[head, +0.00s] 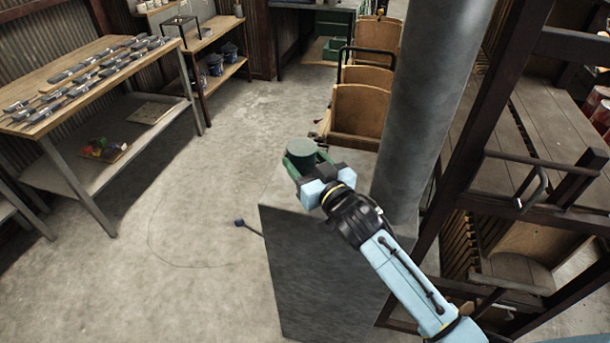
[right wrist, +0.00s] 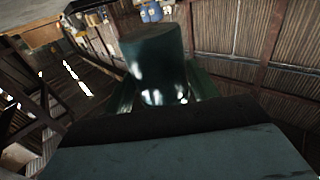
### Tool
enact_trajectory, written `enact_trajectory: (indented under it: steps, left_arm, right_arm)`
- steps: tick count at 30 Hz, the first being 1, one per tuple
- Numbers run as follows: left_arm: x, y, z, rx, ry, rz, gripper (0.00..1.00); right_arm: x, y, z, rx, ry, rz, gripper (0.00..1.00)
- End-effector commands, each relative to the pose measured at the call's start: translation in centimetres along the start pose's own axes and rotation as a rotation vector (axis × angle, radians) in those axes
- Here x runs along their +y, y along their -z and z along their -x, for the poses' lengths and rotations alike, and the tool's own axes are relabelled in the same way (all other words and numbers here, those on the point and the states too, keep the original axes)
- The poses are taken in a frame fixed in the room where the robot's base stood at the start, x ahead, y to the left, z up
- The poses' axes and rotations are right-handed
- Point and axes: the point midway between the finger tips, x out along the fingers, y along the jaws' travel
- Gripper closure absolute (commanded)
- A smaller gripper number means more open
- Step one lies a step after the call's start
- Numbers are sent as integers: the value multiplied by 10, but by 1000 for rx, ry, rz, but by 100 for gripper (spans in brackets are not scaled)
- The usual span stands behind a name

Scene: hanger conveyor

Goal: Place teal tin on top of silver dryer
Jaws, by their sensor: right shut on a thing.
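The teal tin (head: 301,151) is a short dark green cylinder. My right gripper (head: 304,164) is shut on it, over the top of a grey metal box-shaped unit (head: 315,270) that seems to be the silver dryer. From the head view I cannot tell whether the tin touches the top or is a little above it. In the right wrist view the tin (right wrist: 155,65) stands between the fingers, slightly tilted in the picture. Part of the unit's top is hidden by my right gripper and arm. My left gripper is not in view.
A thick grey pipe (head: 432,90) rises from the unit close to the right of my gripper. A dark wooden frame (head: 490,120) stands further right. Wooden chairs (head: 362,105) are behind. A workbench (head: 75,75) with metal parts is at the left.

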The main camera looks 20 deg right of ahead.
Motion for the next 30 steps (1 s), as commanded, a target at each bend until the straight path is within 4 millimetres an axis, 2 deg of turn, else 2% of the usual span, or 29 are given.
enact_trajectory:
  steps: [4,10,15,23,24,28,30]
  left_arm:
    - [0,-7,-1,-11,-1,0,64]
    - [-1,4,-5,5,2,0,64]
    - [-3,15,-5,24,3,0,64]
    - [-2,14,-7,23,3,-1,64]
    - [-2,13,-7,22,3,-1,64]
    - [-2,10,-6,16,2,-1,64]
    - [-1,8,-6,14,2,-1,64]
  right_arm:
    - [1,-13,0,2,-2,0,73]
    - [0,-40,0,3,-1,-1,73]
    - [0,-43,0,6,0,-1,74]
    - [0,-47,0,5,0,0,74]
    - [0,-47,0,2,-1,0,38]
    - [0,-47,0,2,-1,0,21]
    - [0,-47,0,2,-1,0,20]
